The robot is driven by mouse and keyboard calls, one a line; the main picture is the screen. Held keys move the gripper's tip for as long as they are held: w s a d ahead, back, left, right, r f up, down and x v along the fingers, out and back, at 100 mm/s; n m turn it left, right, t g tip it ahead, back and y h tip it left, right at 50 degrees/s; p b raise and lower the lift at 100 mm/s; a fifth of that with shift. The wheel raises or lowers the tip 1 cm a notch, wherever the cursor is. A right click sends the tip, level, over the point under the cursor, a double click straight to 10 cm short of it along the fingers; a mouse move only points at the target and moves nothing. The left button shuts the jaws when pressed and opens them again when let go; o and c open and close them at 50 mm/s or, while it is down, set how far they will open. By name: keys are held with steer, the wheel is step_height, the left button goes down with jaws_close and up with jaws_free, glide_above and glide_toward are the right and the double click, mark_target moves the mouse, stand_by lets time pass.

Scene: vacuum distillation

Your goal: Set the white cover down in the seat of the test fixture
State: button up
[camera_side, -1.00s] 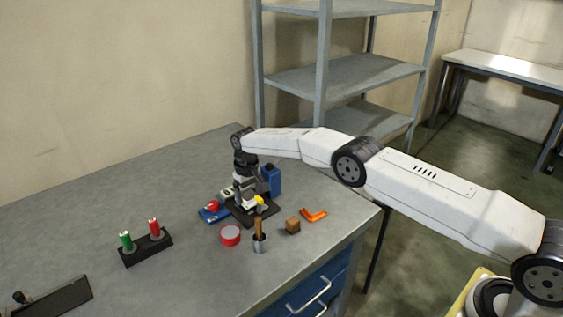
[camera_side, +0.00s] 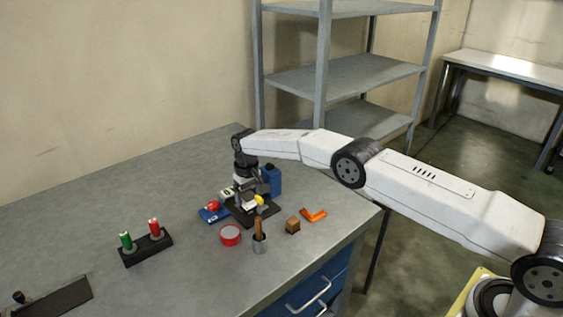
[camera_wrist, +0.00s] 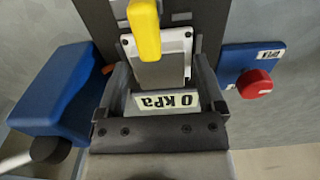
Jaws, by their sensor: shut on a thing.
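The test fixture (camera_side: 265,212) is a dark base on the bench, with a yellow clamp handle (camera_wrist: 146,32) rising from it. The white cover (camera_wrist: 172,72) is a flat pale plate with a grey middle, at the fixture beneath the yellow handle. My gripper (camera_wrist: 160,72) points down over the fixture, its two fingers shut on the cover's sides. The gripper also shows in the side view (camera_side: 244,200), where it hides much of the cover. Whether the cover touches the seat cannot be told.
A blue block with a red button (camera_wrist: 255,84) lies beside the fixture, and a blue container (camera_side: 272,181) stands behind it. A red tape roll (camera_side: 230,235), a metal cup (camera_side: 260,244), a brown cube (camera_side: 292,226) and an orange bracket (camera_side: 314,215) are in front.

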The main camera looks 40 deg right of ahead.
steer(key=shift+f, duration=0.4)
stand_by(0.6)
steer(key=o, duration=1.2)
steer(key=shift+o, duration=0.2)
steer(key=shift+f, duration=0.1)
steer(key=shift+r, duration=0.2)
steer(key=shift+r, duration=3.4)
